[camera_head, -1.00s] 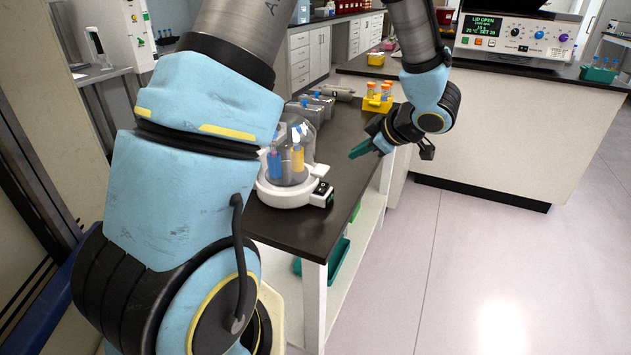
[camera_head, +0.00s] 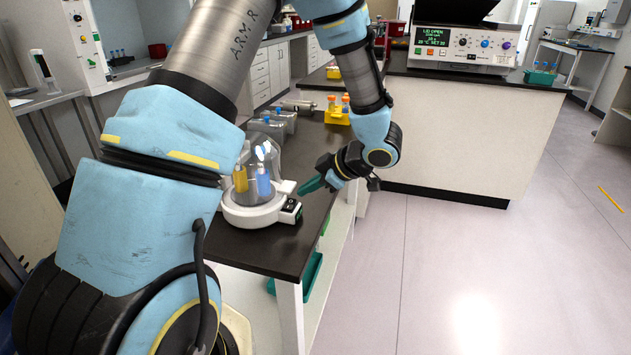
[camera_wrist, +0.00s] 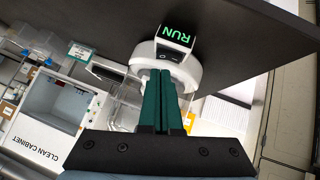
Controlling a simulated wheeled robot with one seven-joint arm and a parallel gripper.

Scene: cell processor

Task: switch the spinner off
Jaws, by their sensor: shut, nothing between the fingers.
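The spinner (camera_head: 255,214) has a round white base under a clear dome, with a yellow bottle (camera_head: 240,179) and a blue bottle (camera_head: 264,181) inside. It stands on the dark bench near its front end. Its small control box (camera_head: 291,208) faces the right edge. In the wrist view, the spinner (camera_wrist: 197,72) shows a lit green RUN display (camera_wrist: 176,37) with a dark switch (camera_wrist: 168,54) beside it. My gripper (camera_head: 306,187) has green fingers, shut and empty, just above and right of the control box. In the wrist view, the fingertips (camera_wrist: 162,73) overlap the white base near the switch; contact cannot be told.
The dark bench (camera_head: 262,257) holds grey devices (camera_head: 272,125) and a yellow tube rack (camera_head: 337,117) behind the spinner. A centrifuge (camera_head: 462,42) reading LID OPEN stands on the far counter.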

